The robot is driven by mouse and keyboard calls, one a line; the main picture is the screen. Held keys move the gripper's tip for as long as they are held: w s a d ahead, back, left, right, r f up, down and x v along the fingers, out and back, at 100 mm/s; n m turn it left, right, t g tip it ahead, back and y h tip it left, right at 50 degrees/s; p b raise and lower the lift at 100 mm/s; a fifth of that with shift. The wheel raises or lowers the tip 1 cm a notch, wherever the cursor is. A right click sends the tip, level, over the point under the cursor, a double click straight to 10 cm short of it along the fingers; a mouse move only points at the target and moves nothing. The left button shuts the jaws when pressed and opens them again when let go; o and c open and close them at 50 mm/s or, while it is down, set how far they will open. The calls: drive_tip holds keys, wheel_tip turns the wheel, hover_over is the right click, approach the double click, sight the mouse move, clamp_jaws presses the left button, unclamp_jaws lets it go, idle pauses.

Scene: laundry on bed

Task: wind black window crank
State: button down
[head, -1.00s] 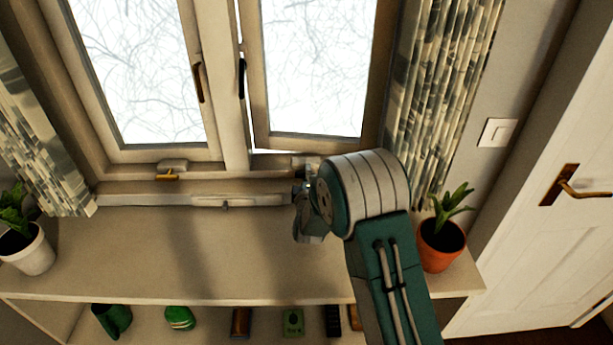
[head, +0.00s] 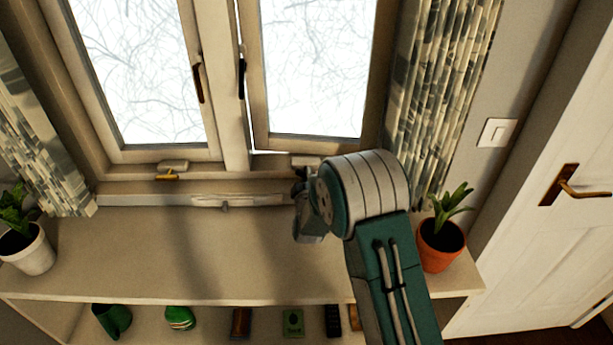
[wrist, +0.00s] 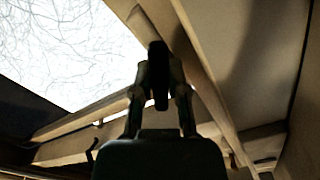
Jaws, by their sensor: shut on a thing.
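The black window crank (wrist: 158,72) shows in the wrist view as a dark upright piece between my fingertips. My gripper (wrist: 159,92) is shut on it, with one finger on each side. In the head view my gripper (head: 302,192) is at the sill under the right window; my wrist hides part of it, and I cannot make out the crank there. The crank's housing (head: 304,161) shows partly on the sill. The right window sash (head: 315,143) stands slightly off its frame, with a bright gap at its lower left.
A brass crank (head: 167,177) sits under the left window. A white-potted plant (head: 28,250) stands at the shelf's left, and an orange-potted plant (head: 440,248) stands close right of my arm. Curtains hang on both sides. The shelf top (head: 150,255) is clear between the pots.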

drive_tip(key=shift+f, duration=0.3)
drive_tip(key=c, duration=0.6)
unclamp_jaws()
drive_tip(key=shift+c, duration=0.2)
drive_tip(key=shift+a, duration=0.1)
drive_tip(key=shift+r, duration=0.1)
drive_tip(key=s, duration=1.2)
